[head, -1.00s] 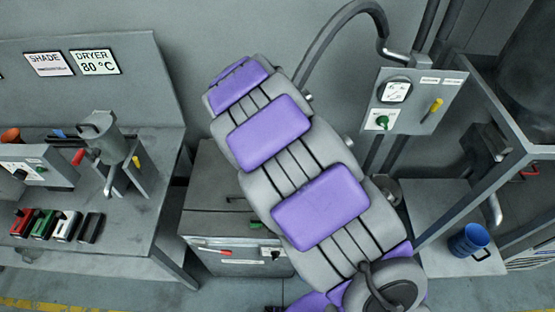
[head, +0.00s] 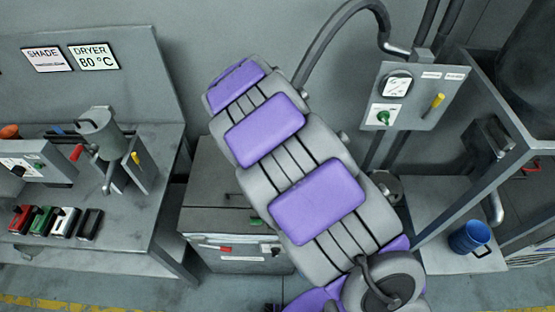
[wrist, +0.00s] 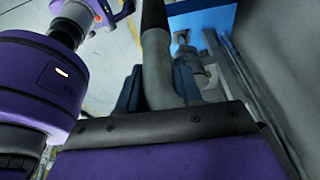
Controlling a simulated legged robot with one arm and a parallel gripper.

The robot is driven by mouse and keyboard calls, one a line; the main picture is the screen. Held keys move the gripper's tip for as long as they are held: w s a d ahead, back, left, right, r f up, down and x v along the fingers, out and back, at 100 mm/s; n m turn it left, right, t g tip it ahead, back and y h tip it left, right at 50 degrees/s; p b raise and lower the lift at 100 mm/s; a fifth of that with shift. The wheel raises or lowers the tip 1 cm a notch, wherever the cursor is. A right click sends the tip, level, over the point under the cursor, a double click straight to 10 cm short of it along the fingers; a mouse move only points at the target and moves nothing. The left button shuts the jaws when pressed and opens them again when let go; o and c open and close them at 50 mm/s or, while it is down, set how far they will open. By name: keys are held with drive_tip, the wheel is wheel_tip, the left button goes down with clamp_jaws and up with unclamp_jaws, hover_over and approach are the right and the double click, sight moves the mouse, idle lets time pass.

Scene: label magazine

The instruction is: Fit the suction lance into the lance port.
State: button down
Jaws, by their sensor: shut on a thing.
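In the wrist view, a thick grey tube (wrist: 157,65) with a black upper end, apparently the suction lance, stands in the middle. My gripper (wrist: 158,88) seems to be the dark blue parts on both sides of it, shut on the tube. The tube's lower end is hidden behind a purple panel with a dark edge. A bright blue plate (wrist: 205,22) with a small fitting is just right of the tube. I cannot tell whether it bears the lance port. In the head view, my purple and grey body parts fill the middle, and the gripper is hidden.
In the head view, a bench (head: 130,225) with a funnel-like grey vessel (head: 100,132) and several coloured blocks stands left. A control panel (head: 418,95) and a blue mug (head: 470,237) are right. A grey cabinet (head: 205,220) stands behind my body. A dark hose (head: 330,32) arches above.

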drive_tip(key=shift+f+b, duration=2.35)
drive_tip(key=shift+f, duration=2.85)
drive_tip(key=c, duration=0.7)
unclamp_jaws()
drive_tip(key=shift+r, duration=0.1)
drive_tip(key=p+v, duration=0.1)
drive_tip(key=v, duration=1.6)
drive_tip(key=shift+a, duration=0.1)
